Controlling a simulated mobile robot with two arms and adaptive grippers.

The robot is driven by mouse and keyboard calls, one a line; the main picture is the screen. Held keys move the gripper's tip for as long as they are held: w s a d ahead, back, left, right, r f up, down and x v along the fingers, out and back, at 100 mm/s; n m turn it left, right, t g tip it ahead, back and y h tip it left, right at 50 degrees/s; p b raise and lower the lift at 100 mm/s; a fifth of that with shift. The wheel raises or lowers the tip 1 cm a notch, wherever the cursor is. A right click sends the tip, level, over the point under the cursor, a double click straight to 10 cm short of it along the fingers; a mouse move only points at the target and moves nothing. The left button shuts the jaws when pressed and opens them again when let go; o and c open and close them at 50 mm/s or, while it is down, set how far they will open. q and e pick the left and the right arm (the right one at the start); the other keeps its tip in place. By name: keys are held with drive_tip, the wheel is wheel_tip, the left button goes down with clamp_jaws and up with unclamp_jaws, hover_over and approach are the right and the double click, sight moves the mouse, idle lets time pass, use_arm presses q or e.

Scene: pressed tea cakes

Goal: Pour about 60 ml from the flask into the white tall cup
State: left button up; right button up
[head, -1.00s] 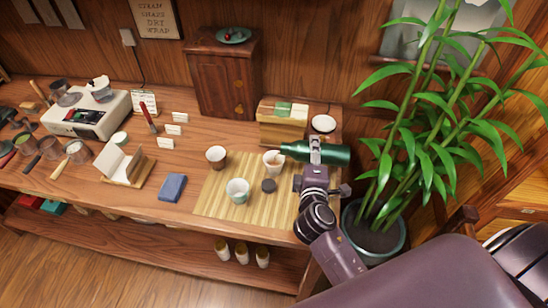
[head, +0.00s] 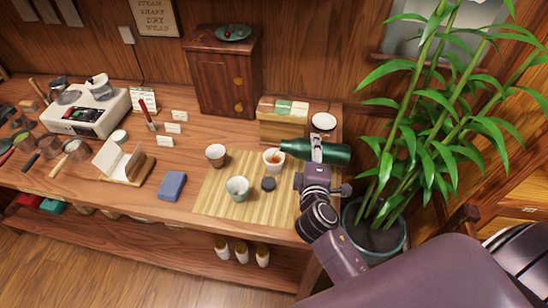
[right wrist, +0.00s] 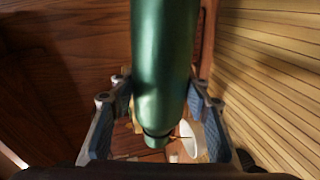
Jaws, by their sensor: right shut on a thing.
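The green flask (head: 334,153) lies nearly level in the head view, its narrow mouth at the left just above the rim of the white cup (head: 274,167). Amber liquid shows inside this cup, which stands on the bamboo mat (head: 222,202). My right gripper (head: 316,150) is shut around the flask's body. In the right wrist view the flask (right wrist: 164,65) sits between the two fingers, its neck end near the white cup (right wrist: 194,140). A thin brownish streak shows near the mouth; I cannot tell for sure if liquid is flowing. My left gripper is not in view.
A wooden box (head: 283,121) is behind the flask, and a large plant (head: 425,130) is to the right.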

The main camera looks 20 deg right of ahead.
drive_tip(key=f+b, duration=0.1)
drive_tip(key=f+m+b, duration=0.1)
drive_tip(key=f+b, duration=0.1)
drive_tip(key=shift+s+d+m+t+y, duration=0.2)
drive_tip(key=shift+d+m+t+y, duration=0.1)
drive_tip(key=shift+d+m, duration=0.1)
drive_tip(key=shift+r+m+p, duration=0.35)
drive_tip(key=shift+r+m, duration=0.05)
drive_tip(key=shift+r, duration=0.15)
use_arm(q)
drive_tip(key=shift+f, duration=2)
use_arm(e)
drive_tip(key=shift+w+a+r+m+t+y, duration=0.15)
drive_tip(key=shift+a+r+m+t+y, duration=0.25)
drive_tip(key=shift+m, duration=0.3)
drive_tip(key=shift+d+r, duration=0.1)
